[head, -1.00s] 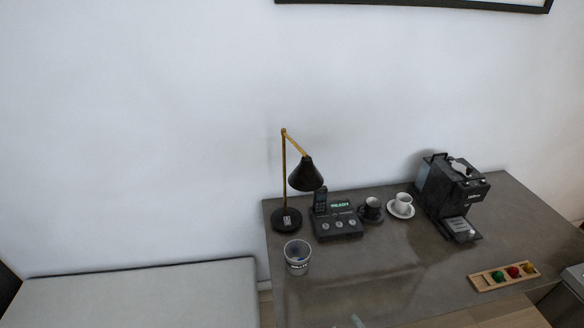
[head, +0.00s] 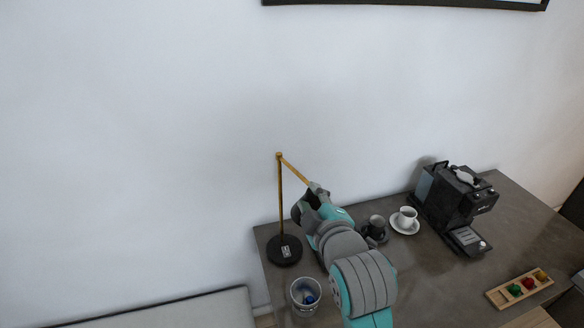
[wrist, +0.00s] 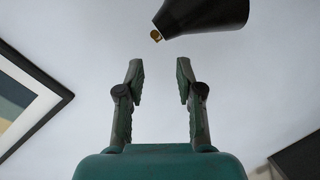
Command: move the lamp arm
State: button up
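The lamp has a round black base (head: 284,251), an upright brass post (head: 281,205) and a brass lamp arm (head: 296,171) that slopes down to the right from the post's top. In the head view my arm hides most of the black shade at the arm's lower end. In the wrist view the dark shade (wrist: 205,13) shows at the top edge, beyond and slightly right of my fingertips, with a small brass piece at its narrow end. My gripper (wrist: 160,70) is open, with nothing between its fingers. I see no clear contact with the lamp.
A cup with something blue inside (head: 305,297) stands near the table's front left. A dark cup (head: 376,226), a white cup (head: 407,216) and a coffee machine (head: 455,208) stand right of my arm. A wooden tray (head: 493,298) lies front right. The wall rises close behind.

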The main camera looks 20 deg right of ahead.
aim_at(297, 175)
jog(key=shift+w+r, duration=0.2)
jog(key=shift+w, duration=0.35)
jog(key=x, duration=1)
jog(key=shift+w, duration=0.1)
jog(key=shift+c, duration=0.2)
grip_shut()
